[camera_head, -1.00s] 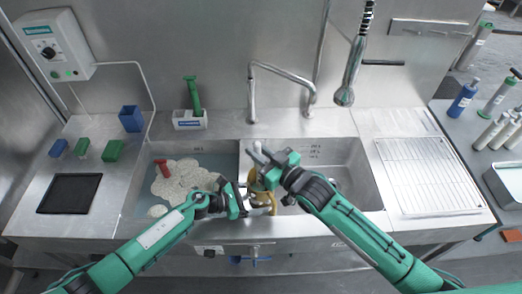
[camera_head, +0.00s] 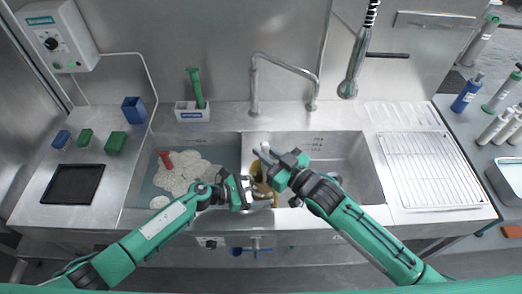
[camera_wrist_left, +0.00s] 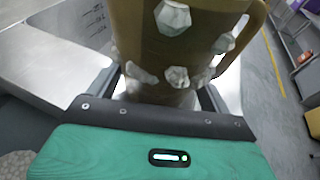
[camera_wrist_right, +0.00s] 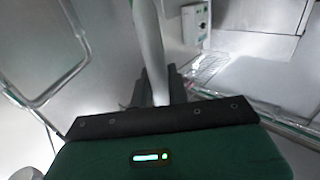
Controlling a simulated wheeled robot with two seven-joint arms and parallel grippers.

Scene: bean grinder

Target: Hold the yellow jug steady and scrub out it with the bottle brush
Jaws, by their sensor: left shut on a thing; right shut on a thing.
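The yellow jug (camera_head: 264,188) stands over the divider between the two sinks, partly hidden by my grippers. In the left wrist view the jug (camera_wrist_left: 175,50) looks brownish yellow, with white foam clumps on its side and a handle at the right. My left gripper (camera_head: 249,188) is shut on the jug from the left. My right gripper (camera_head: 266,160) is above the jug, shut on the pale handle of the bottle brush (camera_head: 264,147). The handle (camera_wrist_right: 151,50) also rises between the fingers in the right wrist view. The brush's lower end is hidden.
The left sink (camera_head: 140,195) holds foamy water and a red-handled item (camera_head: 165,159). The right sink (camera_head: 355,180) looks mostly empty. A faucet (camera_head: 254,85) and a hanging sprayer (camera_head: 350,80) are behind. A drying rack (camera_head: 430,170) lies right, with free counter around it.

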